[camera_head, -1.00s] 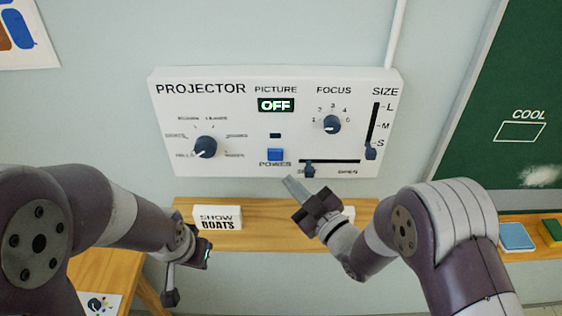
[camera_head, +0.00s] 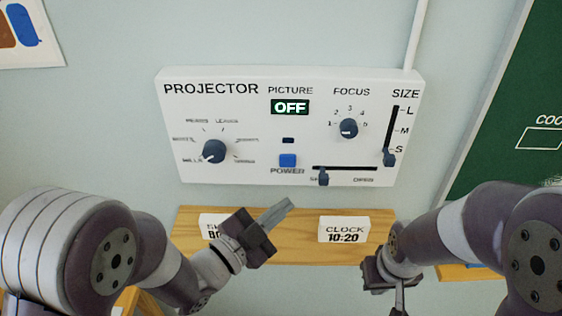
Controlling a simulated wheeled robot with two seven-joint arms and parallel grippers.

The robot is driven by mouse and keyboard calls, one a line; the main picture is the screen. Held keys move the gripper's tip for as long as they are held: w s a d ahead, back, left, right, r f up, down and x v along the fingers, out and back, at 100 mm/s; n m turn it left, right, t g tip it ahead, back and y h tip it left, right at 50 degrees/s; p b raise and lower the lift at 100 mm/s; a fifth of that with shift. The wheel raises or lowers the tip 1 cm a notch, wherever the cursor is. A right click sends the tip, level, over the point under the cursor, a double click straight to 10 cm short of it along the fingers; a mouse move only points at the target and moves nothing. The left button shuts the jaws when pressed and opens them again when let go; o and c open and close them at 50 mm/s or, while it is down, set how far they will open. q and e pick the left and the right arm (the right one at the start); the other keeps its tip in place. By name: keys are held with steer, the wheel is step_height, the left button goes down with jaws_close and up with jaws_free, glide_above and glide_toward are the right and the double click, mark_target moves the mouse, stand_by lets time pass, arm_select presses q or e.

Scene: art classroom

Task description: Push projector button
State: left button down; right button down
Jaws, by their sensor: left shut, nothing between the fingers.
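The white projector panel (camera_head: 235,120) is mounted on the wall. Its blue power button (camera_head: 288,160) sits above the word POWER, and the picture display (camera_head: 290,107) reads OFF. My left gripper (camera_head: 284,208) is shut and empty. It appears below the panel and the button in the picture, its fingers pointing up and right, apart from the button. My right gripper (camera_head: 388,280) is low at the right, under the shelf line. Its fingers are too unclear to tell whether they are open.
A wooden shelf (camera_head: 300,243) below the panel holds a clock sign (camera_head: 344,229) reading 10:20 and a boats sign (camera_head: 208,226), partly hidden by my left gripper. A dial (camera_head: 214,151), focus knob (camera_head: 349,128) and sliders surround the button. A green board (camera_head: 510,130) is at the right.

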mark_target(288, 161)
arm_select(q)
steer(key=shift+s+d+r+m+h, duration=0.3)
steer(key=shift+s+d+r+h, duration=0.05)
steer(key=shift+s+r+h, duration=0.1)
arm_select(e)
steer(key=shift+s+d+g, duration=0.1)
steer(key=shift+s+g, duration=0.3)
steer(key=shift+s, duration=0.5)
arm_select(q)
steer(key=w, duration=0.9)
arm_select(e)
steer(key=shift+w+f, duration=0.1)
steer(key=shift+f, duration=0.05)
arm_select(q)
steer(key=shift+a, duration=0.1)
steer(key=shift+w+f+b, duration=0.15)
steer(key=shift+b, duration=0.2)
arm_select(e)
steer(key=shift+f, duration=0.2)
stand_by(0.4)
arm_select(q)
steer(key=shift+w, duration=0.3)
arm_select(e)
steer(key=shift+f, duration=0.1)
